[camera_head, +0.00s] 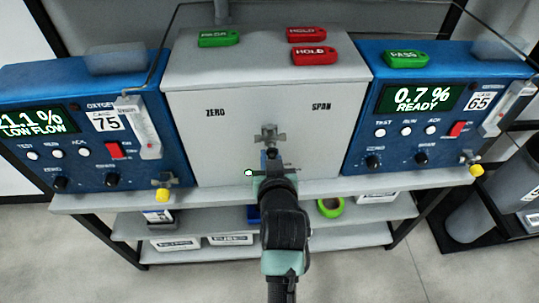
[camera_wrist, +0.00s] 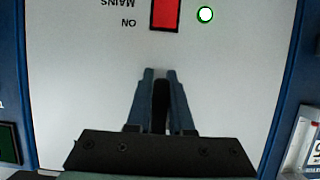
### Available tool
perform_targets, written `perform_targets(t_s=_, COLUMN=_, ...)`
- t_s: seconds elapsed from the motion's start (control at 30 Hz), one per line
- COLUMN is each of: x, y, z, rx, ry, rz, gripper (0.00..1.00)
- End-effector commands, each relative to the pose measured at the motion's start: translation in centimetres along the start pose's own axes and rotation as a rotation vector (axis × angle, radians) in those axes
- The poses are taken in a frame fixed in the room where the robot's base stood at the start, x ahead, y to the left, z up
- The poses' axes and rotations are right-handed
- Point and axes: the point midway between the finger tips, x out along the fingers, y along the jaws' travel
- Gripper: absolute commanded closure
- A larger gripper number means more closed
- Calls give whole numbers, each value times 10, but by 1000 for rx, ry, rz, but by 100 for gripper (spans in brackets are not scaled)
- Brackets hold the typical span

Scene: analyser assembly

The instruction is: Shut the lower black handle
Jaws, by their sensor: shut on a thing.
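My gripper (camera_head: 271,156) reaches up to the front of the grey central box (camera_head: 220,130), at its lower middle. In the wrist view my gripper (camera_wrist: 161,76) is shut on a narrow black handle (camera_wrist: 161,104), which stands between the two blue-grey fingers. The fingers hide most of the handle, and I cannot tell its turned position. A grey cross-shaped valve handle (camera_head: 267,137) sits just above my fingertips in the head view.
A red mains switch (camera_wrist: 165,14) and a lit green lamp (camera_wrist: 205,15) are close to the fingertips. Blue analysers stand left (camera_head: 85,130) and right (camera_head: 435,120). Green and red tags (camera_head: 314,56) lie on top. A shelf (camera_head: 120,225) lies below.

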Motion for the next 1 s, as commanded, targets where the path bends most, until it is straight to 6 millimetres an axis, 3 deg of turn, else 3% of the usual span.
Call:
perform_targets(t_s=0.23, x=0, y=0, z=0, rx=1, ry=1, rz=0, gripper=100)
perform_targets(t_s=0.27, x=0, y=0, z=0, rx=2, ry=1, rz=0, gripper=78)
perform_targets(t_s=0.43, x=0, y=0, z=0, rx=2, ry=0, rz=0, gripper=50)
perform_targets(t_s=0.77, x=-2, y=0, z=0, rx=2, ry=0, rz=-1, gripper=50)
perform_targets(t_s=1.0, x=-30, y=0, z=0, rx=2, ry=0, rz=0, gripper=50)
